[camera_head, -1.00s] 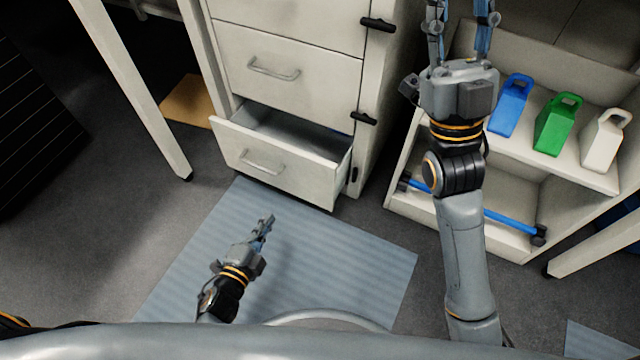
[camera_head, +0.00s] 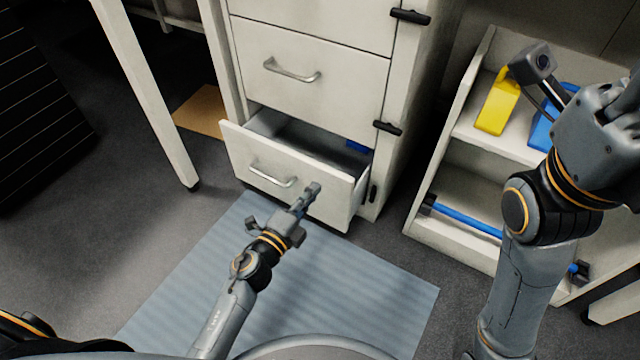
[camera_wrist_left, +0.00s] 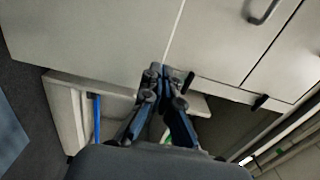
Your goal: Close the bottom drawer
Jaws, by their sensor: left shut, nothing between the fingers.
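The bottom drawer (camera_head: 335,203) of the white cabinet is pulled out, its inside showing above the front panel. Its metal handle (camera_head: 271,178) is on the front, and something blue (camera_head: 357,146) shows inside. My left gripper (camera_head: 312,188) is shut and empty, its tips over the right half of the drawer front in the head view. I cannot tell whether they touch it. In the left wrist view the shut fingers (camera_wrist_left: 165,72) point at white panels. My right gripper (camera_head: 605,115) is at the right edge, its fingers not clearly shown.
The drawer above (camera_head: 345,75) is closed. An open shelf at right holds a yellow bottle (camera_head: 496,102), a blue bottle (camera_head: 541,132) and a blue bar (camera_head: 468,221). A blue-grey mat (camera_head: 350,290) lies before the cabinet. A table leg (camera_head: 150,100) stands to the left.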

